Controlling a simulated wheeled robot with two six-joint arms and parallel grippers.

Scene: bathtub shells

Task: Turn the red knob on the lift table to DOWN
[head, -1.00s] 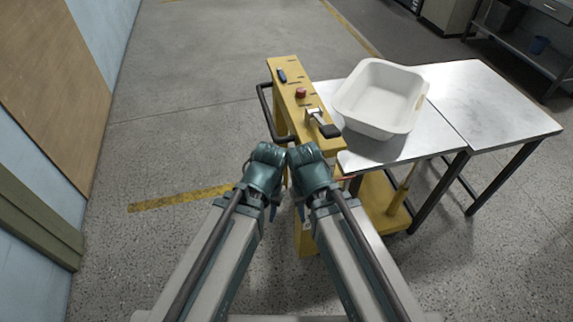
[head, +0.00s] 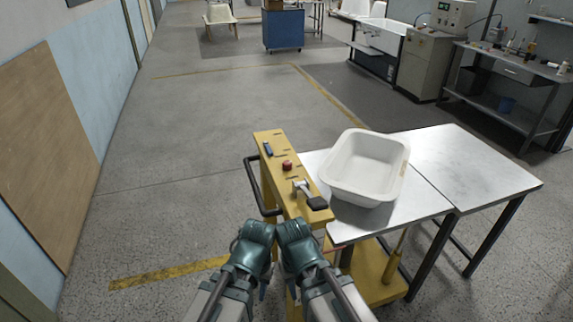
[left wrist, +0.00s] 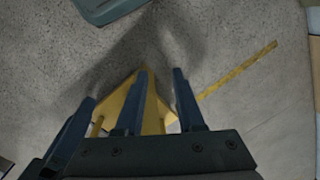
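The red knob (head: 287,165) sits on top of the yellow control post of the lift table (head: 265,140), between a blue switch (head: 268,149) and a black-ended lever (head: 317,203). Any marking for DOWN is too small to read. My left gripper (head: 263,288) hangs low in front of the post, apart from the knob.
A white tub (head: 365,168) rests on the metal tabletop (head: 350,217) right of the post. A black handle bar (head: 255,190) sticks out on the post's left. A second table (head: 470,180) adjoins at right. The floor at left is clear.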

